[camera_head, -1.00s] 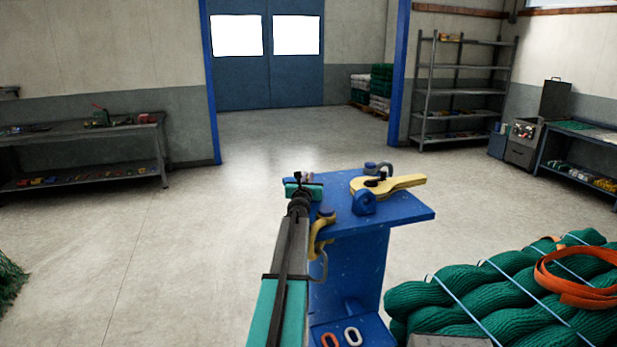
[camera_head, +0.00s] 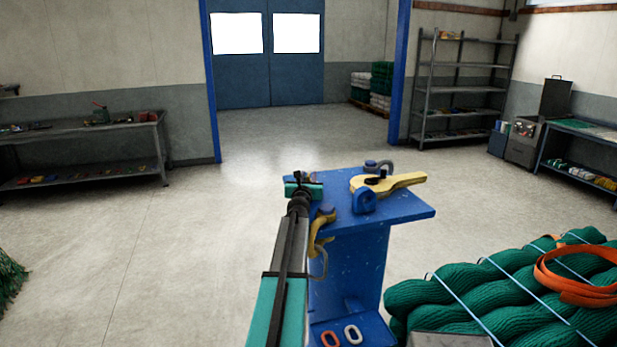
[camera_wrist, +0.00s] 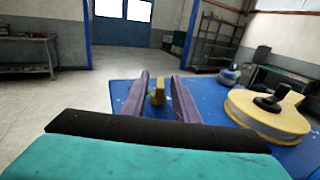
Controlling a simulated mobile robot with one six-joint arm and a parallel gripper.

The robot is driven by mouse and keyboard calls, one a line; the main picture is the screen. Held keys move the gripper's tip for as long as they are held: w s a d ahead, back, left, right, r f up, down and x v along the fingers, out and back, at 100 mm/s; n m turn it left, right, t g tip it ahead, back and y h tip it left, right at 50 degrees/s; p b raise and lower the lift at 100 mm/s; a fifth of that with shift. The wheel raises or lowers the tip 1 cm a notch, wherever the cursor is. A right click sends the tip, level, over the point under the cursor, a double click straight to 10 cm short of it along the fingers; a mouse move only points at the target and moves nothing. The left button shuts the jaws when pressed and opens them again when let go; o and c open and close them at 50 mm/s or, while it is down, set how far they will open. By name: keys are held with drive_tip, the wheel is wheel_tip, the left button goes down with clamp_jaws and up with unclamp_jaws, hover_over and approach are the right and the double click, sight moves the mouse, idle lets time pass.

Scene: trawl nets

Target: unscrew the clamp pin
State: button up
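My gripper (camera_head: 312,184) is at the left edge of the blue stand's top (camera_head: 405,212). In the wrist view its two fingers (camera_wrist: 158,88) are apart, on either side of a small brownish-yellow upright piece (camera_wrist: 158,97). Narrow gaps seem to show beside it; I cannot tell whether it is the clamp pin. A yellow clamp-like part (camera_head: 405,181) lies on the stand to the right of my gripper. My arm hides part of the stand's left side.
A blue lug (camera_head: 363,203) and a grey shackle (camera_head: 385,167) are on the stand. A yellow hook (camera_head: 319,228) hangs at its left side. Green rope bundles (camera_head: 470,290) with an orange strap (camera_head: 570,285) lie at right.

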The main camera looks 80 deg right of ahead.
drive_tip(key=shift+s+a, duration=0.15)
drive_tip(key=shift+a, duration=6.25)
